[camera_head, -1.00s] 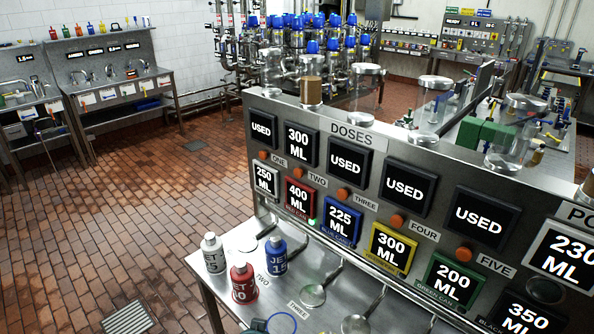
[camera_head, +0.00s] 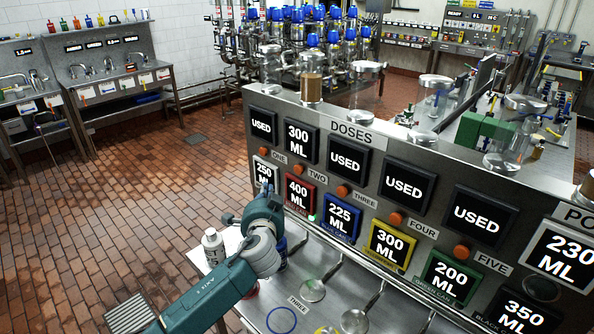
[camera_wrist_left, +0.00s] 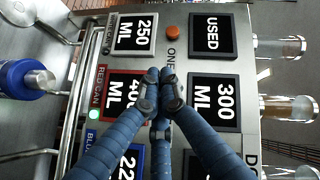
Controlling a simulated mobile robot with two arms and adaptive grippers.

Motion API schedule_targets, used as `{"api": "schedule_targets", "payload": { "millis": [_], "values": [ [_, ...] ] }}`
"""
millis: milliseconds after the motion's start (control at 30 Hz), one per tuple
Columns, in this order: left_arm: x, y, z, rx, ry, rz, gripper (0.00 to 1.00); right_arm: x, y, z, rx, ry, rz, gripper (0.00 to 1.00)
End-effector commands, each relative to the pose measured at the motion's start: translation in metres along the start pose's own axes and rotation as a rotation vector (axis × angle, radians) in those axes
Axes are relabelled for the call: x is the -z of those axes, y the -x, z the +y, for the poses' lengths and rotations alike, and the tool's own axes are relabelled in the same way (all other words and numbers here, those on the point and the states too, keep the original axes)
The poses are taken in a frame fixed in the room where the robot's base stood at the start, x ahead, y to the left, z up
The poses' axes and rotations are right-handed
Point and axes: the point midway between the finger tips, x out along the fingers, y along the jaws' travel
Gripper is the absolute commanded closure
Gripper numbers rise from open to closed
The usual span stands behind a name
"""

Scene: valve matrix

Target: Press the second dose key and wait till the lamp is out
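The steel doses panel (camera_head: 322,118) has a row of orange keys. The second key (camera_head: 299,170), labelled TWO, sits below a 300 ML display (camera_head: 300,142) and above a red-framed 400 ML display (camera_head: 297,195). A small green lamp (camera_head: 312,217) glows beside the red-framed display. My left gripper (camera_head: 266,188) is in front of the panel's left end. In the left wrist view its fingertips (camera_wrist_left: 160,77) are together with nothing between them, over the strip between the 400 ML and 300 ML displays. They hide key two there, so I cannot tell if they touch it.
Key one (camera_wrist_left: 173,30) shows beside the fingertips. The other dose displays read USED. A white-labelled bottle (camera_head: 212,246) and a blue one (camera_wrist_left: 22,78) stand on the steel shelf under the panel, close to my left arm. Glass cylinders (camera_head: 432,100) stand along the panel's top.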

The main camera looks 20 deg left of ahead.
Motion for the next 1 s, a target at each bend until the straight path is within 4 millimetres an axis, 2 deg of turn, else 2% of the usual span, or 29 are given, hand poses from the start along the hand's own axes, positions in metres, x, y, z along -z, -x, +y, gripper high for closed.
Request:
{"api": "schedule_targets", "payload": {
  "millis": [467,1000],
  "values": [
    [0.003,-0.003,-0.002,0.007,-0.003,0.003,1.00,0.000,-0.002,0.001,-0.001,0.001,0.000,0.60],
    [0.046,-0.050,0.019,0.007,-0.001,0.004,1.00,-0.003,-0.033,0.001,-0.001,0.001,0.000,0.60]
  ]
}}
